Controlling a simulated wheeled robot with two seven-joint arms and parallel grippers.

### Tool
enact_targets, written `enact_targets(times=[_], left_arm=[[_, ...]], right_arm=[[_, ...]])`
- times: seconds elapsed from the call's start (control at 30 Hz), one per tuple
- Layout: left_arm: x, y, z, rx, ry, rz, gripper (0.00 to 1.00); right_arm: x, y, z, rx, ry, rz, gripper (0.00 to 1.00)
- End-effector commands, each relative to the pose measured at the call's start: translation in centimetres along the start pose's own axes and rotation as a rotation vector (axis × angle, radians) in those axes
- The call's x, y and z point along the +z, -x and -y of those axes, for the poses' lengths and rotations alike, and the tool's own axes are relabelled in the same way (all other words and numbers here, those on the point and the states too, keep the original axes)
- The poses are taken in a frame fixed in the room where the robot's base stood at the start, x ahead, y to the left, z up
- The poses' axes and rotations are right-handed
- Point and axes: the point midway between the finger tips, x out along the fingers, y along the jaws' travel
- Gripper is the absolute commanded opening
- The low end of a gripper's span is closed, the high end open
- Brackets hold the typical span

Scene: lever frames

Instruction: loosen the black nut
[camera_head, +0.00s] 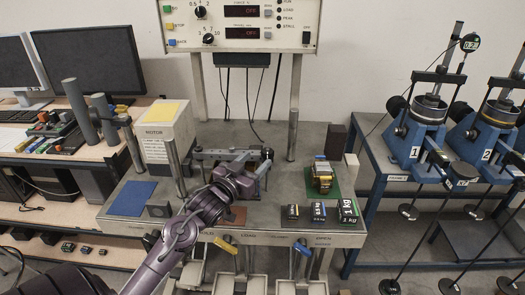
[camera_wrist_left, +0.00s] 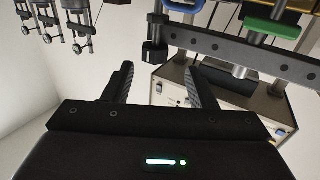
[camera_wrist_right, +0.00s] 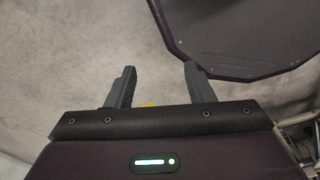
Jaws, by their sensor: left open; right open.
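I cannot single out the black nut with certainty. A small dark round part (camera_head: 267,153) shows at the right end of the grey metal lever assembly (camera_head: 215,154) on the bench, just by my left gripper (camera_head: 261,170). In the left wrist view, that gripper (camera_wrist_left: 160,78) is open with nothing between its fingers. A black block-like part (camera_wrist_left: 154,50) shows beyond the fingertips, beside a black bar with holes (camera_wrist_left: 240,56). Contact is not visible. My right gripper (camera_wrist_right: 158,75) is open and empty in the right wrist view, and out of the head view.
A control box (camera_head: 243,24) stands on posts behind the bench. Labelled weights (camera_head: 347,211) sit at its right front, near a green mat (camera_head: 311,188). A blue mat (camera_head: 130,198) lies at left. Blue test frames (camera_head: 414,135) stand on the right table.

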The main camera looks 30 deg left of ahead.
Motion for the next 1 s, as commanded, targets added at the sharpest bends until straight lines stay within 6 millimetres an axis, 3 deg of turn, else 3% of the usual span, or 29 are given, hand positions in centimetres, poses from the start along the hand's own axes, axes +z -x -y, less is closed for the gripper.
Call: enact_targets(times=[0.17,0.6,0.97,1.0], left_arm=[[-0.3,-1.0,-0.3,0.022,-0.005,0.003,0.52],[-0.2,-7.0,-0.4,0.019,-0.004,0.004,0.52],[0.0,-7.6,-0.4,0.02,-0.005,0.005,0.52],[0.0,-7.6,-0.4,0.02,-0.005,0.005,0.48]], right_arm=[[0.2,0.4,-0.4,0.005,0.001,0.004,0.48],[0.6,2.1,-1.9,0.024,-0.001,0.012,0.48],[0.4,2.1,-0.7,0.009,-0.003,0.009,0.48],[0.4,2.1,-0.5,0.007,-0.003,0.009,0.48]])
